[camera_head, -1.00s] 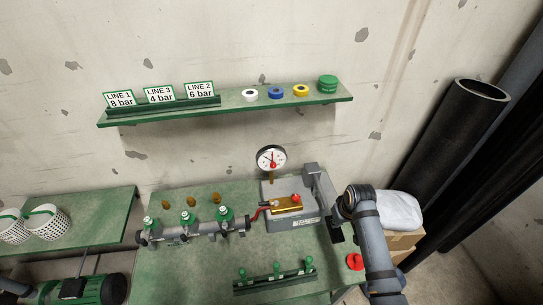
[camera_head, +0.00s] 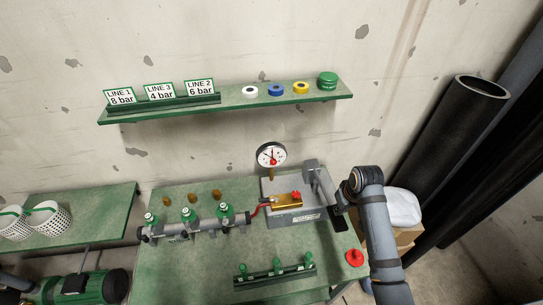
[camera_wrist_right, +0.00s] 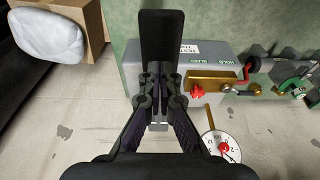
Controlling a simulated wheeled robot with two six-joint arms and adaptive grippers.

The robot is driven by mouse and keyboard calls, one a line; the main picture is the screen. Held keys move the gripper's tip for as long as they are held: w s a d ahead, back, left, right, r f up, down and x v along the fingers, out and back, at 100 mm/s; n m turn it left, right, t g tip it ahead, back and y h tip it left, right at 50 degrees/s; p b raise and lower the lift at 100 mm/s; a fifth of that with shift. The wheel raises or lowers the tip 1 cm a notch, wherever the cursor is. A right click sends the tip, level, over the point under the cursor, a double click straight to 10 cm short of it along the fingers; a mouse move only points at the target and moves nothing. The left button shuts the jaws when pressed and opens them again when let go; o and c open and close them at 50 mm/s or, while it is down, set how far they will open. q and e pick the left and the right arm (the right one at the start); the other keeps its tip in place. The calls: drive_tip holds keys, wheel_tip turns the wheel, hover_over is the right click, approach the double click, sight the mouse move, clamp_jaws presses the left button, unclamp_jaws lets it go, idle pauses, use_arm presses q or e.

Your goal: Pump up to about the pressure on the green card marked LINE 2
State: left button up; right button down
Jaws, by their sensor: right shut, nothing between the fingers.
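The green-edged LINE 2 card (camera_head: 200,88) stands on the wall shelf and reads 6 bar. The grey test pump (camera_head: 292,214) sits on the green bench, with a brass block (camera_head: 286,201) and red knob (camera_head: 296,195). Its round white gauge (camera_head: 271,155) shows a red needle near upright; the exact value is too small to read. The pump lever (camera_wrist_right: 162,35) has a wide black grip end. My right gripper (camera_wrist_right: 156,82) is shut and empty over the lever in the wrist view; I cannot tell whether they touch. My left gripper is out of view.
A pipe manifold with green-capped valves (camera_head: 187,215) joins the pump at left. A green rack (camera_head: 275,272) lies in front and a red object (camera_head: 355,258) at the bench's right corner. A box with a white bag (camera_head: 402,207) stands right. The front left bench is clear.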

wheel_tip(320, 180, down, 9)
drive_tip(key=b, duration=0.3)
wheel_tip(320, 180, up, 4)
drive_tip(key=p, duration=0.4)
drive_tip(key=shift+r, duration=0.25)
drive_tip(key=shift+r+b, duration=0.3)
drive_tip(key=shift+r, duration=2.2)
